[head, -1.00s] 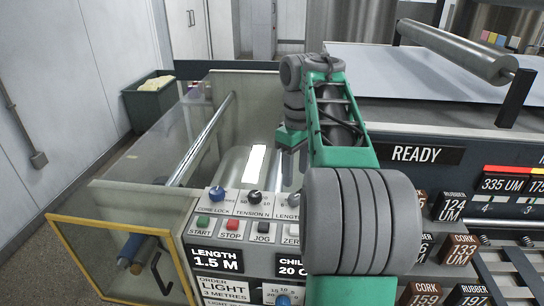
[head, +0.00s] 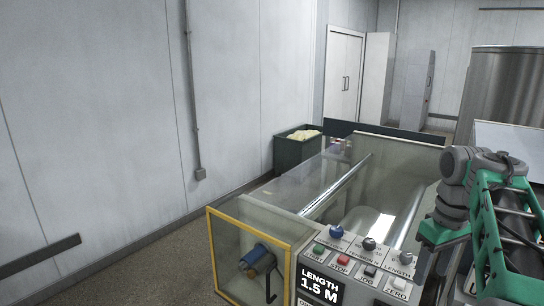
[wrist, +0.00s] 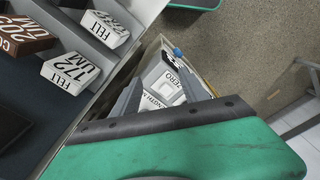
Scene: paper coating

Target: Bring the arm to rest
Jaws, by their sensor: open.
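My arm (head: 508,232), green and grey, stands at the right edge of the head view, beside the machine's control panel. Its lower part is cut off by the frame. Nothing shows held between the jaws. The grey control panel (wrist: 165,88) with its labelled buttons shows beyond the gap. In the head view my gripper's fingertips cannot be made out clearly.
A glass-sided, yellow-framed machine guard (head: 250,215) stands left of my arm. A dark bin (head: 296,148) stands behind it by the wall. Labelled blocks (wrist: 70,68) sit in a rack at the wrist view's left. The floor (head: 130,275) at the head view's left is clear.

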